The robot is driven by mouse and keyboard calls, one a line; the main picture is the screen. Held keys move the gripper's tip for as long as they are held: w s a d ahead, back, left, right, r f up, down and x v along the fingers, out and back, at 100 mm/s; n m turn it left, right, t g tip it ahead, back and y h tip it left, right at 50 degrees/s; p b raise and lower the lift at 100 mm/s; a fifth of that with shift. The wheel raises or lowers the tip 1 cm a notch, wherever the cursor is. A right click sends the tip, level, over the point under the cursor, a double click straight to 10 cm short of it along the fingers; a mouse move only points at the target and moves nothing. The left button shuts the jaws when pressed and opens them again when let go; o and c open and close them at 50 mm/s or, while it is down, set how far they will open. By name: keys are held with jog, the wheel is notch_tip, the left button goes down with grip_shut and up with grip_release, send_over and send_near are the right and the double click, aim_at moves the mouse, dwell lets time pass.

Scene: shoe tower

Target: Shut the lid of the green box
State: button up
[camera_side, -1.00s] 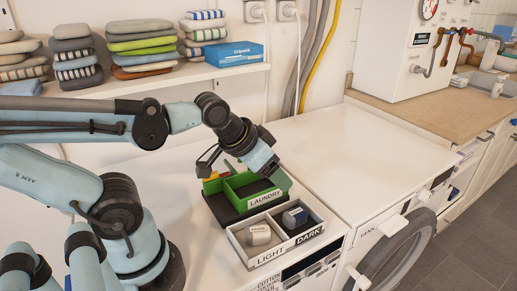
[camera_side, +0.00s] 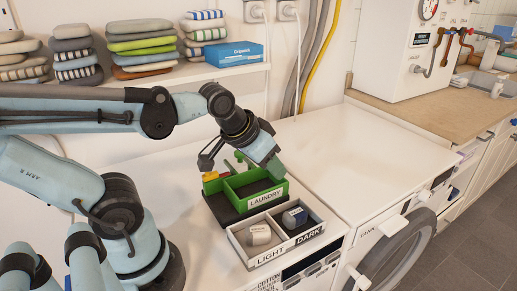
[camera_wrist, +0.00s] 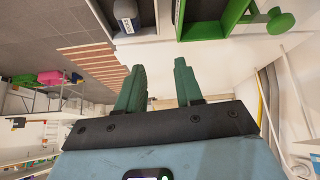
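The green box (camera_side: 266,198), labelled LAUNDRY, stands open on the white machine top, its dark compartments showing. Its green wall also shows at the top of the wrist view (camera_wrist: 222,22). A green knob (camera_wrist: 280,21) sticks out beside the box there; a green upright piece (camera_side: 240,157) shows behind the box in the side view. I cannot clearly make out the lid. My gripper (camera_side: 277,168) is above the box's right back corner, pointing down and right. In the wrist view its two green fingers (camera_wrist: 160,86) are apart with nothing between them.
A light tray (camera_side: 238,244) marked LIGHT and DARK stands in front of the box, with a rolled item in each half. Folded cloths and a blue carton (camera_side: 234,54) sit on the shelf behind. The white top (camera_side: 355,150) to the right is clear.

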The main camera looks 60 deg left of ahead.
jog(key=a+r+n+g, duration=0.1)
jog(key=a+n, duration=0.1)
jog(key=a, duration=0.1)
jog(key=w+a+r+n+g+y, duration=0.1)
jog(key=a+n, duration=0.1)
jog(key=a, duration=0.1)
jog(key=w+a+r+n+y, duration=0.1)
jog(key=a+n, duration=0.2)
jog(key=shift+w+r+g, duration=0.1)
jog(key=shift+r+g, duration=0.15)
jog(key=shift+g, duration=0.15)
grip_shut()
jog(key=a+r+n+g+y, duration=0.2)
jog(key=a+n+g, duration=0.1)
jog(key=a+n, duration=0.6)
jog(key=shift+m, duration=0.5)
jog(key=x, duration=0.6)
jog(key=a+x, duration=0.1)
jog(key=x, duration=0.2)
jog(key=shift+s+a+f, duration=0.15)
jog(key=shift+s+a, duration=0.05)
jog(key=shift+s, duration=0.15)
jog(key=d, duration=0.1)
jog(key=d+f, duration=0.1)
jog(key=shift+s+d, duration=0.2)
jog(key=shift+d, duration=0.1)
jog(key=shift+s+d+f, duration=0.1)
jog(key=shift+d, duration=0.45)
jog(key=shift+d, duration=0.15)
